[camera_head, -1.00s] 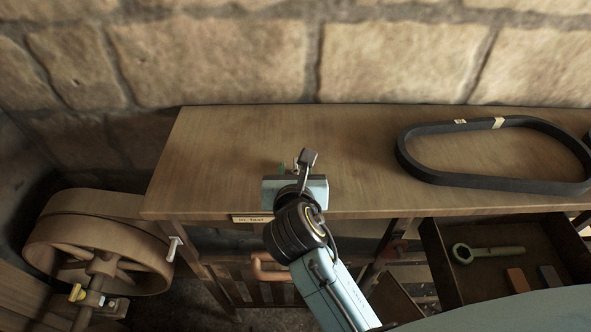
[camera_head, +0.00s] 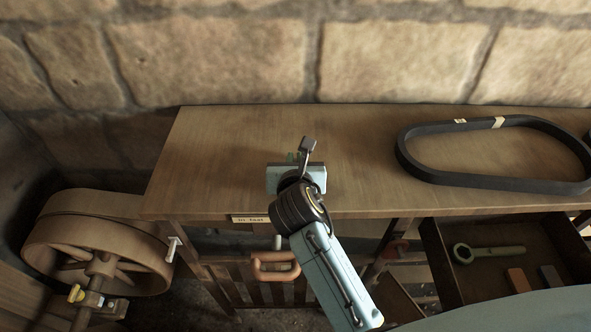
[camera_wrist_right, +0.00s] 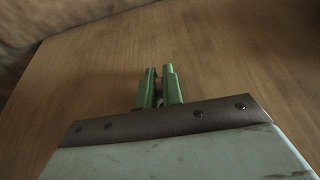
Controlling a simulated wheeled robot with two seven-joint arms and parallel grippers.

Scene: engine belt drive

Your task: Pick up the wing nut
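I cannot make out a wing nut for certain in either view. My right gripper (camera_head: 293,156) is over the bench top, near its front edge, with the wrist body hiding part of the bench. In the right wrist view, its two green fingers (camera_wrist_right: 161,72) point away over bare wood and stand close together with a narrow gap. A dark patch shows low between them; I cannot tell whether anything is held. My left gripper is not in view.
The wooden bench (camera_head: 235,150) is bare around my gripper. A black belt (camera_head: 490,183) lies at right. An open drawer (camera_head: 440,262) holds a green wrench (camera_head: 490,252) and small blocks. A wooden pulley wheel (camera_head: 100,250) with a small yellow piece (camera_head: 76,293) stands at left.

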